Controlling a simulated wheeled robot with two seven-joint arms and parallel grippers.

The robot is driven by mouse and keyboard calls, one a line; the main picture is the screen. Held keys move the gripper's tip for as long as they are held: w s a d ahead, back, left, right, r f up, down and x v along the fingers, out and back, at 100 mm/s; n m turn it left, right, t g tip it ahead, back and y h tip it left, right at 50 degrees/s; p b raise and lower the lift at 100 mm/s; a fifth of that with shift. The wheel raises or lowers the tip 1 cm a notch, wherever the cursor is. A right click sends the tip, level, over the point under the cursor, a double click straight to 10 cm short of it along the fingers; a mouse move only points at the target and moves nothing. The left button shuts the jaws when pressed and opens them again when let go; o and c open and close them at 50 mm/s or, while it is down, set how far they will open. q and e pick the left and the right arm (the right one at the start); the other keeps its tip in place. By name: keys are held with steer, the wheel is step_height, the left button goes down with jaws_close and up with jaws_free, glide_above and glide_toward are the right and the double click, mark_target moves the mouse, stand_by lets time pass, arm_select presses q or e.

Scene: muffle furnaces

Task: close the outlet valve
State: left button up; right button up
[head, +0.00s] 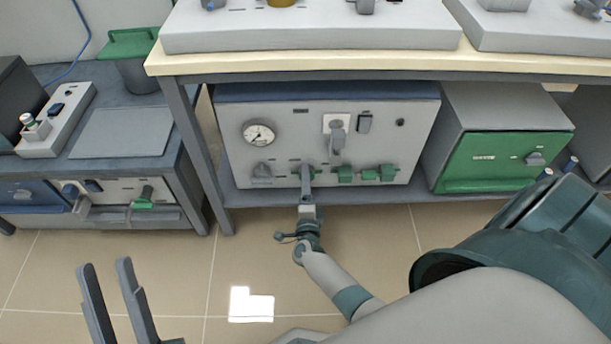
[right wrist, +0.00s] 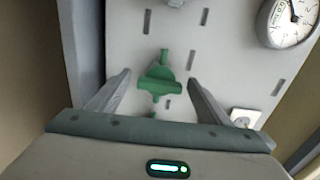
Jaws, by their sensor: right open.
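A control panel (head: 229,160) with several green valve handles along its lower edge stands on the shelf under the bench. My right gripper (head: 306,170) reaches one green valve handle at the panel's lower middle, which it partly hides in the head view. In the right wrist view, this green valve handle (right wrist: 160,84) shows between the two spread fingers (right wrist: 159,79), with gaps on both sides. Other green valve handles (head: 345,174) sit to its right. No label is readable, so I cannot tell which is the outlet valve. My left gripper (head: 104,266) is open and empty above the floor.
A round gauge (head: 259,134) and a grey knob (head: 262,169) are on the panel's left side. A green-fronted box (head: 505,162) stands to the right. The bench leg (head: 196,150) rises left of the panel. The tiled floor (head: 235,260) in front is clear.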

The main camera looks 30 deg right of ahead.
arm_select(q)
steer(key=f+g, duration=0.1)
steer(key=d+f+g+p, duration=0.1)
steer(key=f, duration=0.1)
steer(key=d+f+g, duration=0.1)
steer(key=shift+d+f+p, duration=0.1)
steer(key=shift+f+p, duration=0.25)
arm_select(e)
steer(key=v, duration=1.6)
steer(key=shift+a, duration=0.2)
arm_select(q)
steer(key=shift+r+y, duration=0.1)
steer(key=shift+y, duration=0.2)
arm_select(e)
steer(key=shift+s, duration=0.1)
